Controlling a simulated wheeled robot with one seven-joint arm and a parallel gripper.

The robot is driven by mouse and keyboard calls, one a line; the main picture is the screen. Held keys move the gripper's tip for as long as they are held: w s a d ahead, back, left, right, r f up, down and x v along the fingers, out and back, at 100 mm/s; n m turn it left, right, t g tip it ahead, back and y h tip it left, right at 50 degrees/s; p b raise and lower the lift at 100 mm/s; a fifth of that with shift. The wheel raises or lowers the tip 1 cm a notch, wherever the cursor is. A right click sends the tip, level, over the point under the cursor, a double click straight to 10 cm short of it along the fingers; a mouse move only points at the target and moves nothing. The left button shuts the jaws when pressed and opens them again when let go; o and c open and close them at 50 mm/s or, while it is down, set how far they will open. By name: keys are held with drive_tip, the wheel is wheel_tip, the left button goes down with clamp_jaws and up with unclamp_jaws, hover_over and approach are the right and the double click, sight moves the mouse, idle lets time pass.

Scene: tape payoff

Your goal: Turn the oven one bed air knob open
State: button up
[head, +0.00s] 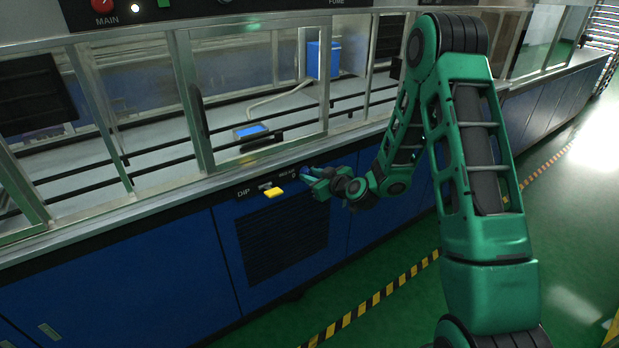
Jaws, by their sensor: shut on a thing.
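My gripper (308,177) is at the narrow control strip on the front of the blue cabinet, just below the counter edge. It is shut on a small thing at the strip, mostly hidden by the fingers. This looks like a knob, but its turn angle and label cannot be read. A yellow handle (274,193) sticks out of the same strip, to the left of my gripper and apart from it. The word DIP (244,194) is printed left of the yellow handle. Other small labels above the handle are too small to read.
A dark louvred grille (283,240) is below the strip. Above the counter are a framed glass enclosure (255,85) with dark rails, a blue-screened device (251,130) and a blue box (322,59). Yellow-black tape (372,300) marks the clear green floor.

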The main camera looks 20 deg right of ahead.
drive_tip(key=m+y, duration=0.2)
drive_tip(key=m, duration=0.2)
drive_tip(key=shift+f+g, duration=0.1)
drive_tip(key=shift+g, duration=0.2)
drive_tip(key=m+y, duration=0.2)
drive_tip(key=m, duration=0.1)
drive_tip(key=shift+m, duration=0.3)
drive_tip(key=shift+y, duration=0.3)
drive_tip(key=o, duration=1)
drive_tip(key=shift+w, duration=0.1)
drive_tip(key=shift+d, duration=0.1)
